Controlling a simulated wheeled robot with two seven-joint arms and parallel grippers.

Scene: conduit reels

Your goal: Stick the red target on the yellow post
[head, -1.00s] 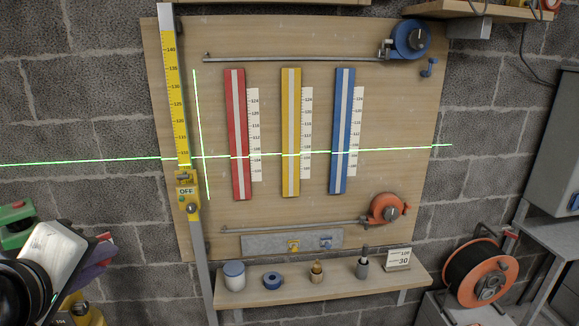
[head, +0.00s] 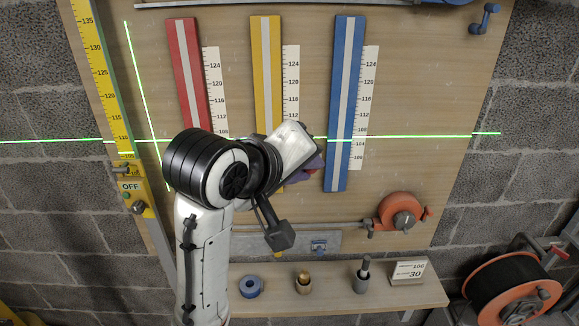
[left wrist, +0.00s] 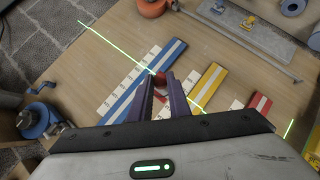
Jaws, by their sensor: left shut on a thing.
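The yellow post (head: 265,70) is an upright yellow board with a pale centre stripe and a white scale beside it. My left arm hides its lower part in the head view. In the left wrist view the yellow post (left wrist: 207,84) lies right of the fingers. My left gripper (head: 312,168) is in front of the board, between the yellow and blue posts. Its purple fingers (left wrist: 161,92) are shut on the small red target (left wrist: 160,79), mostly hidden between them. I cannot tell the gap to the board. My right gripper is not in view.
A red post (head: 188,70) and blue post (head: 346,90) flank the yellow one. A green laser line (head: 420,136) crosses them. A grey strip (head: 335,240) holds a blue target (head: 319,247). A shelf (head: 335,300) with small items juts out below; an orange reel (head: 400,211) is right.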

